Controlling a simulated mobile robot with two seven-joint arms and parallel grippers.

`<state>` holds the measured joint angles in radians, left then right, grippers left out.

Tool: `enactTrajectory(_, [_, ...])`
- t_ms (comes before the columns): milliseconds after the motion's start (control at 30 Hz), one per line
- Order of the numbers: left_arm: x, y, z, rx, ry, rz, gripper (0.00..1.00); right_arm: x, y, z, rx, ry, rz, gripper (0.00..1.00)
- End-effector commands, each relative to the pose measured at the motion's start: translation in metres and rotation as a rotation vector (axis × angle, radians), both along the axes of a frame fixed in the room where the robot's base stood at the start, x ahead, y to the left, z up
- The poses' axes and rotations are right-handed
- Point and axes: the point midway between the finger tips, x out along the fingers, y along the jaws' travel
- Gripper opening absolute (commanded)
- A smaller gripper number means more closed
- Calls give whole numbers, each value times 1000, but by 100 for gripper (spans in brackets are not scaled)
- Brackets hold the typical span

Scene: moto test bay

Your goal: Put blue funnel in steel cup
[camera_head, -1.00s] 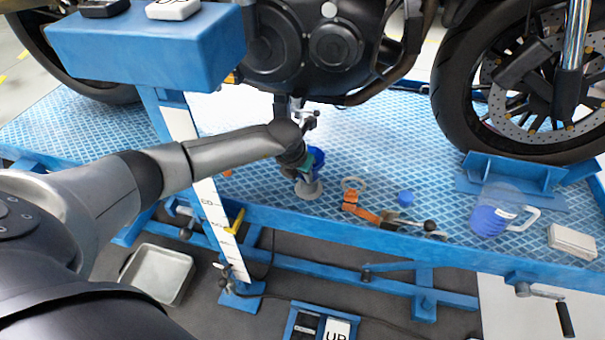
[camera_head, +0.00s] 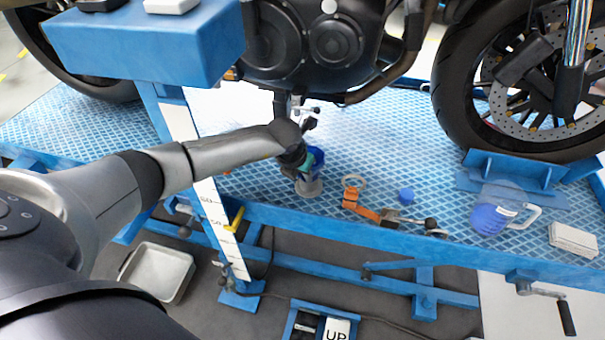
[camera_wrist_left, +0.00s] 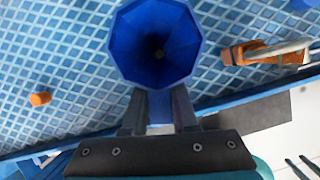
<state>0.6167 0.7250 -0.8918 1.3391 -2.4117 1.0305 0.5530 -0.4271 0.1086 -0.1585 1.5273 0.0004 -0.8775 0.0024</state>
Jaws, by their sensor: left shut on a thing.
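My left gripper (camera_head: 307,163) is shut on the blue funnel (camera_head: 319,156), over the blue lift platform. In the left wrist view the funnel (camera_wrist_left: 155,45) has its wide mouth facing the camera, and the gripper (camera_wrist_left: 160,108) grips its near side. The steel cup (camera_head: 309,188) is a small grey shape directly below the gripper and funnel in the head view. The gripper partly covers the cup. The funnel hides its own spout, so I cannot tell whether the spout is inside the cup. The cup does not show in the left wrist view. My right gripper is not in view.
Right of the cup lie a pale ring (camera_head: 354,181), an orange-handled tool (camera_head: 372,212) and a blue round piece (camera_head: 406,195). A clear jug with blue contents (camera_head: 490,217) and a white box (camera_head: 573,240) stand farther right. The motorcycle engine (camera_head: 320,45) hangs close behind.

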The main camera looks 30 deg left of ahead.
Motion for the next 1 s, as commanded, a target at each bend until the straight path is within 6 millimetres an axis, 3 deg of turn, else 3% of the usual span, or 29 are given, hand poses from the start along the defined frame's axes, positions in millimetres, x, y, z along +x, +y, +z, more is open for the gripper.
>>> enactTrajectory(67, [0,0,0,0,-1,0,31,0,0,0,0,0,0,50])
enactTrajectory(333, [0,0,0,0,0,0,61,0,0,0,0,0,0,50])
enactTrajectory(667, [-1,0,4,0,0,-1,62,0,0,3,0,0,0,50])
enactTrajectory(1000, [-22,-1,57,1,-2,-3,62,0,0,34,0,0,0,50])
